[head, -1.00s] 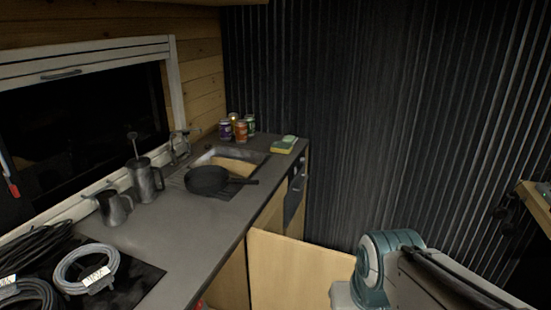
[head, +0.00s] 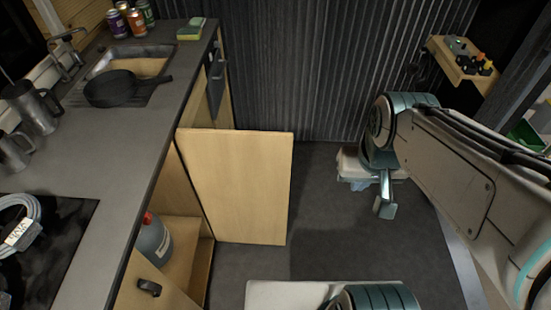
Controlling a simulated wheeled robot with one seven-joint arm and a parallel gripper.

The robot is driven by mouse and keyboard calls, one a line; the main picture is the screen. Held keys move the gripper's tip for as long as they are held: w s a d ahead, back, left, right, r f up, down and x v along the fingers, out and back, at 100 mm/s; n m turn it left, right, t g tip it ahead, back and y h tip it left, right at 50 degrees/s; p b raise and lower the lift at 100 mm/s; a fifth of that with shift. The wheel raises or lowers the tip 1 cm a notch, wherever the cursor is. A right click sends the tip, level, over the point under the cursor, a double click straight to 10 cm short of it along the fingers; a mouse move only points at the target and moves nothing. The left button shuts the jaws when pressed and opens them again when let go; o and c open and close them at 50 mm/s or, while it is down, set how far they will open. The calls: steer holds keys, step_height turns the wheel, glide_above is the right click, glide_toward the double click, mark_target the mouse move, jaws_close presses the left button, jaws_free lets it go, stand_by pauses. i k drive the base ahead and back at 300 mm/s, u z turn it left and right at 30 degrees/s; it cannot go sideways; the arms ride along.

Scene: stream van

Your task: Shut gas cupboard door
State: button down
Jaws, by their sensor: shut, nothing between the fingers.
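The gas cupboard door (head: 240,185), a plain light wood panel, stands wide open, sticking out from the counter front into the aisle. The cupboard (head: 202,275) is open beside it. A grey gas bottle (head: 153,242) with a red top stands inside, partly hidden by the counter edge. My gripper (head: 384,209) hangs at the end of my arm over the floor, to the right of the door and apart from it. It looks shut and empty, though its fingers are small in the head view.
A wood front with a dark handle (head: 148,287) is at the lower left. The counter (head: 115,165) holds a pan (head: 120,88), jugs, cans and coiled cable. A small wooden shelf (head: 462,66) is at the upper right. Dark floor (head: 325,225) between door and gripper is clear.

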mark_target(240, 179)
steer(key=z, duration=0.55)
steer(key=i, duration=3.1)
steer(key=u, duration=4.65)
steer(key=i, duration=0.5)
steer(key=z, duration=0.25)
steer(key=k, duration=0.4)
steer(key=z, duration=0.1)
